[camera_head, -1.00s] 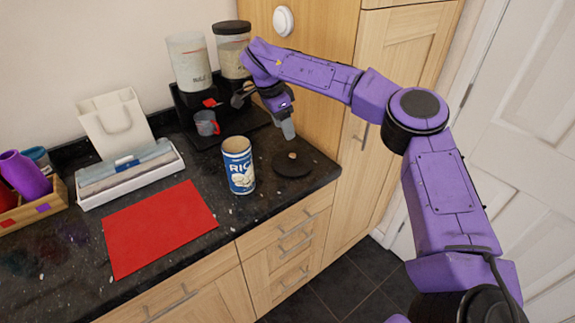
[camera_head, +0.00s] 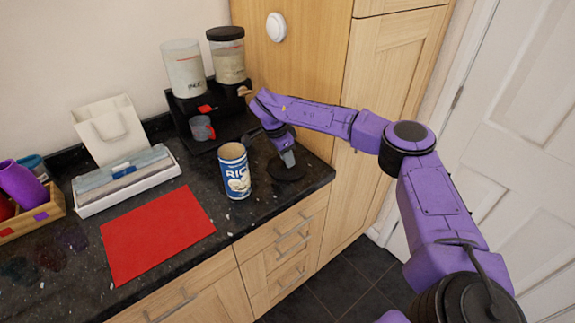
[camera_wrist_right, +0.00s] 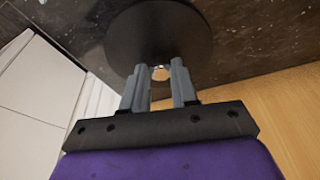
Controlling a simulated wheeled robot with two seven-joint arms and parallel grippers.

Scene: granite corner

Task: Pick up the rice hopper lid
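The rice hopper lid (camera_head: 285,174), a flat dark round disc, lies on the granite counter right of the blue RICE can. In the right wrist view the lid (camera_wrist_right: 158,30) shows a small light knob (camera_wrist_right: 160,73). My right gripper (camera_head: 288,158) points down over the lid. In the wrist view its fingers (camera_wrist_right: 159,78) are apart, with the knob between their tips; I see no clear contact. In the head view the gripper hides the knob. The rice hopper (camera_head: 184,68) stands open on a black stand. My left gripper is not in view.
The blue RICE can (camera_head: 235,172) stands close left of the lid. A second hopper (camera_head: 228,58) has a black lid on. A grey-red cup (camera_head: 202,128) stands on the stand (camera_head: 180,113). A red mat (camera_head: 155,235) and a white tray (camera_head: 130,195) lie left.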

